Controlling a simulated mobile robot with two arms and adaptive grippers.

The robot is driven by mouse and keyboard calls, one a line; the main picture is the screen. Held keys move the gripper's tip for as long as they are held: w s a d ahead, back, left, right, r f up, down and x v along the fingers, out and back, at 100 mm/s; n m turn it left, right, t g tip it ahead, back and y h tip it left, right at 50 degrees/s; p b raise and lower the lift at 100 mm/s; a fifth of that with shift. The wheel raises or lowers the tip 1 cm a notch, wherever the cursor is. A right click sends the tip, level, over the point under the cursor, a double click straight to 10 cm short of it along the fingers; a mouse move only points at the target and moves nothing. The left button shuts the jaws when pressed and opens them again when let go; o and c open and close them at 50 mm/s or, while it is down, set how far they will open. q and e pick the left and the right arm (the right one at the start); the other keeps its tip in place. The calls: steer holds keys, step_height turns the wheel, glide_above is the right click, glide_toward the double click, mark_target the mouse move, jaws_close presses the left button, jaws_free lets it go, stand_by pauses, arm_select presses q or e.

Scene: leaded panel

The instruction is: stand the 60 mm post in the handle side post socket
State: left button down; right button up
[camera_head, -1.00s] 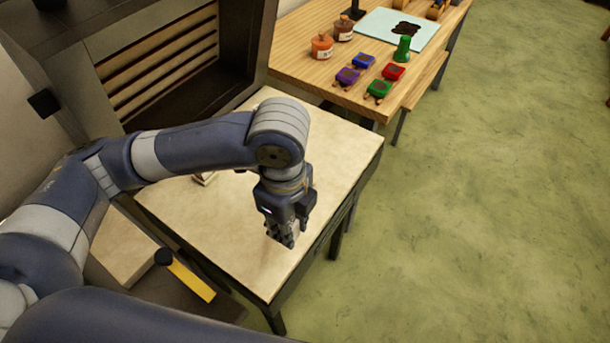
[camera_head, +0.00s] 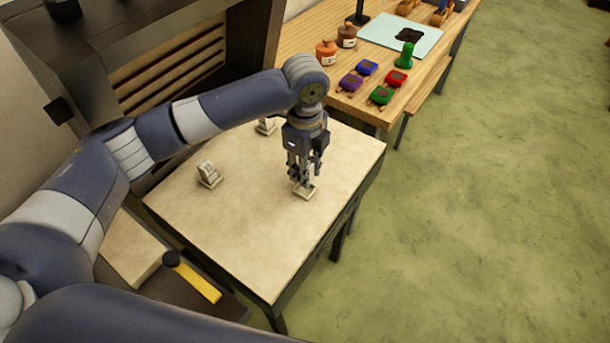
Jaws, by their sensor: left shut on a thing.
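My left gripper (camera_head: 302,181) points down over the right part of the pale table. It is shut on a post, mostly hidden between the fingers. Directly below the fingertips a small pale square base, which looks like a post socket (camera_head: 306,193), lies on the table. I cannot tell whether the post is seated in it. A pale block stands upright on a similar base (camera_head: 208,175) to the left. Another pale base (camera_head: 266,126) shows behind my arm, partly hidden. I cannot read which socket is the handle side one. My right gripper is out of view.
The pale tabletop (camera_head: 250,235) is clear in front of the gripper. A wooden bench (camera_head: 310,55) behind it carries orange and brown jars, coloured blocks, a green piece and a light blue sheet. A yellow-handled tool (camera_head: 198,283) lies at lower left.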

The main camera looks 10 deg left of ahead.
arm_select(q)
step_height(320, 180, down, 3)
steer(key=shift+s+r+p, duration=0.1)
steer(key=shift+p, duration=0.4)
steer(key=shift+f, duration=0.3)
steer(key=c, duration=1.3)
jaws_free()
steer(key=shift+f, duration=0.15)
step_height(320, 180, up, 12)
steer(key=shift+r+b, duration=0.2)
steer(key=shift+b, duration=0.8)
